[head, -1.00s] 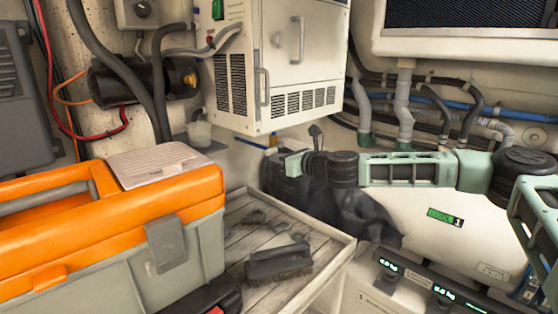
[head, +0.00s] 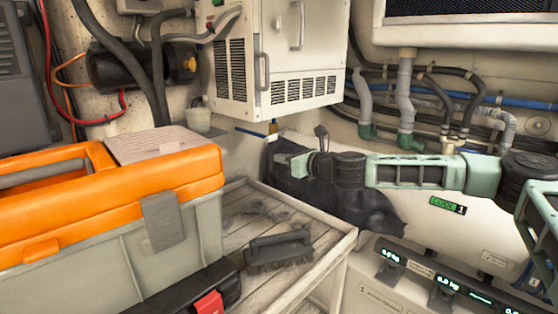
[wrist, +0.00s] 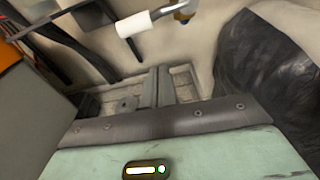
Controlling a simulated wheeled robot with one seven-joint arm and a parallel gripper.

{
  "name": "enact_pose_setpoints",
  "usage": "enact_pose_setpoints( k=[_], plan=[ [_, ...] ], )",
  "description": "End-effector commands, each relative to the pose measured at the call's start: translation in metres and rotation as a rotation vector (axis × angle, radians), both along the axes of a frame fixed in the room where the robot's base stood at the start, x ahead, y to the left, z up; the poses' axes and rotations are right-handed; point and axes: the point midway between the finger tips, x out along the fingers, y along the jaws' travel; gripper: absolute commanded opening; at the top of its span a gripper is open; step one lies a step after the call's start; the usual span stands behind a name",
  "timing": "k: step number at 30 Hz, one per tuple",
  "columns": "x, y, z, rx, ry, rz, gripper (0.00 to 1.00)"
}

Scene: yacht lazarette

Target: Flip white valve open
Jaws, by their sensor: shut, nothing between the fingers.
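In the wrist view, a white sleeved lever (wrist: 140,22) lies at the top, running left from a brass fitting (wrist: 185,13). It appears to be the white valve's handle. My gripper (wrist: 155,75) has its grey fingers together in the middle of that view, below the lever and apart from it. In the head view, my gripper (head: 298,165) points left in front of a black bag (head: 365,207). Behind it, a brass fitting (head: 273,128) with a thin blue bar (head: 250,132) shows beneath the white cabinet. I cannot make out the white lever in the head view.
An orange and grey toolbox (head: 190,205) stands at the left. A slatted wooden tray (head: 325,243) holds a black brush (head: 278,250) and small dark tools. The white cabinet (head: 225,100) hangs above. Hoses and pipes (head: 405,100) line the right wall.

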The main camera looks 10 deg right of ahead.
Motion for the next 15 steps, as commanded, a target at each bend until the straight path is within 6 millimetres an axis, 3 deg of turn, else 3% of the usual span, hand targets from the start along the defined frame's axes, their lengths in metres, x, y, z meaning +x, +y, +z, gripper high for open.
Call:
enact_pose_setpoints(
  k=[9,15],
  plan=[
    [-0.048,-0.035,0.008,-0.001,-0.001,-0.001,0.0],
    [-0.06,-0.043,0.011,-0.001,0.001,0.0,0.0]
  ],
)
